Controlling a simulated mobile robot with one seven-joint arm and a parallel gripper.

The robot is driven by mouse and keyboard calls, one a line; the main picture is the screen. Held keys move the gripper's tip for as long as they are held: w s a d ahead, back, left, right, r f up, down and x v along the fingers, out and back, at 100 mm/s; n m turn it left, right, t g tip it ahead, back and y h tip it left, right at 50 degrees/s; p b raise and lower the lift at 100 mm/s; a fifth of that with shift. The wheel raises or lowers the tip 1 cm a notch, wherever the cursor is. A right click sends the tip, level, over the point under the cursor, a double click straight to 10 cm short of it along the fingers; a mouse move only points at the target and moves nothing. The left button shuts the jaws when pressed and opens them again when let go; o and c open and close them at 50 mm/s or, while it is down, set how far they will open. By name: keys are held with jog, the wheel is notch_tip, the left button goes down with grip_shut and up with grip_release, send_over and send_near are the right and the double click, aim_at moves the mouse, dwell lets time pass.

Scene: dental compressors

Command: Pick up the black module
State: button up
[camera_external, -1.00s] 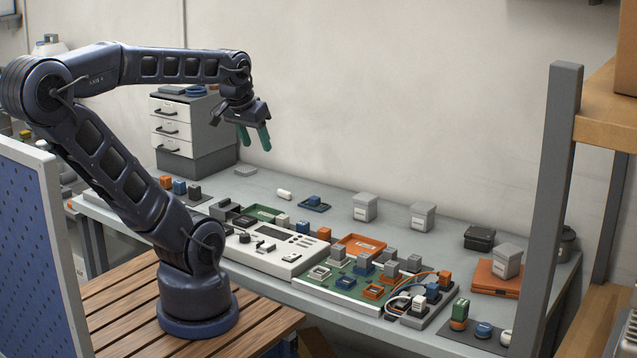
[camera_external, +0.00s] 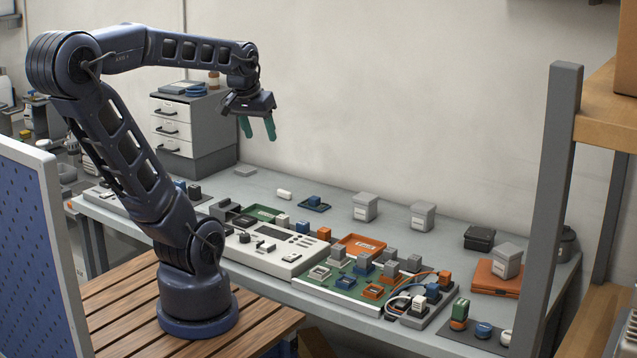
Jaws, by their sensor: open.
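Several black pieces are in view, and I cannot tell for sure which is the black module. A small black block (camera_external: 195,191) stands on a dark strip at the table's left end, near a blue block (camera_external: 180,184). A flat black piece (camera_external: 243,221) lies by the green tray, left of centre. A larger black lidded box (camera_external: 479,238) sits at the right. My gripper (camera_external: 260,137) is open and empty, its green fingers pointing down, high above the left part of the table and touching nothing.
A white panel (camera_external: 283,262) and a green board (camera_external: 342,284) with several blocks fill the front middle. Grey lidded boxes (camera_external: 365,207) stand behind. A drawer unit (camera_external: 172,131) is at back left, a grey post (camera_external: 551,200) at right. The table's back left is mostly clear.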

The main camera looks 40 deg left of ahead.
jog(key=w+a+f+n+g, duration=0.1)
jog(key=w+a+n, duration=0.4)
jog(key=w+a, duration=0.6)
jog(key=n+g, duration=0.3)
jog(key=n, duration=0.8)
send_near(194, 186)
jog(key=shift+s+d+f, duration=0.1)
jog(key=shift+s+d, duration=0.1)
jog(key=shift+d, duration=0.35)
jog(key=shift+a+f, duration=0.15)
jog(key=shift+f, duration=0.05)
notch_tip(194, 186, down, 5)
jog(key=shift+f, duration=0.2)
jog(key=shift+w+a+f, duration=0.1)
jog(key=shift+a+f, duration=0.05)
jog(key=shift+f, duration=1.15)
jog(key=shift+w+a+f, duration=0.1)
jog(key=shift+a+f, duration=0.1)
jog(key=shift+f, duration=1.15)
jog(key=c, duration=1.1)
